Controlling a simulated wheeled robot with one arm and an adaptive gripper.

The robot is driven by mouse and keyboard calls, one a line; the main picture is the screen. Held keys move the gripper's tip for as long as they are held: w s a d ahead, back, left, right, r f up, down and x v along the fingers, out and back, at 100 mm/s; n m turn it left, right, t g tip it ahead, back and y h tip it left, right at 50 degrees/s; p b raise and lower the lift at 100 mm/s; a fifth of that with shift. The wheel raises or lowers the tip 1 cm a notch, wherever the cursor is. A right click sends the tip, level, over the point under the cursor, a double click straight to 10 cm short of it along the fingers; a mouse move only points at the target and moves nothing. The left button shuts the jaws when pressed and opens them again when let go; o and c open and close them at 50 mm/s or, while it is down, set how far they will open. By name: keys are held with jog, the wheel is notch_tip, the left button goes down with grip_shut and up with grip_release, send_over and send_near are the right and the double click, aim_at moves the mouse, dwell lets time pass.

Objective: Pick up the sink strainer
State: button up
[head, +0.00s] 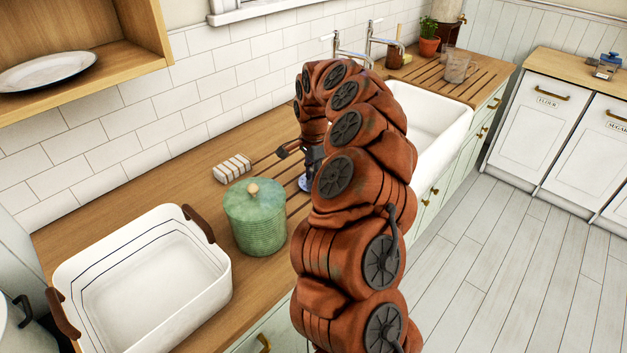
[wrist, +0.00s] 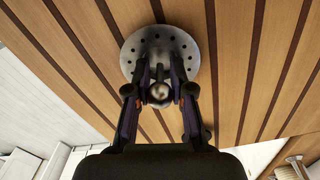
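The sink strainer (wrist: 157,43) is a round grey metal disc with small holes around its rim and a ball-shaped knob at its centre. In the wrist view it is over the slatted wood, at top centre. In the head view only its edge (head: 305,184) shows, low by the counter and left of my arm. My gripper (wrist: 160,84) is over the strainer, its two fingers drawn in close on either side of the knob; it appears shut on it. In the head view my arm hides most of the gripper (head: 306,166).
A green lidded pot (head: 255,218) stands close on the left, with a striped sponge-like block (head: 232,167) behind it. A white basin with brown handles (head: 140,275) is further left. The white sink (head: 430,122) and taps (head: 368,45) lie right of and behind my arm.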

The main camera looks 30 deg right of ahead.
grip_shut()
jog(key=shift+r, duration=0.1)
jog(key=shift+w+d+r+b, duration=0.1)
jog(key=shift+r+b, duration=0.95)
jog(key=shift+r, duration=0.6)
jog(key=s+a+b, duration=0.1)
jog(key=s+b, duration=0.1)
jog(key=s, duration=0.3)
jog(key=s+a+r+b, duration=0.1)
jog(key=s+a, duration=0.1)
jog(key=s, duration=0.3)
jog(key=s+a+b, duration=0.2)
jog(key=s, duration=0.3)
jog(key=shift+s+a+r+b, duration=0.1)
jog(key=shift+s+r+b, duration=0.05)
jog(key=shift+r+b, duration=0.15)
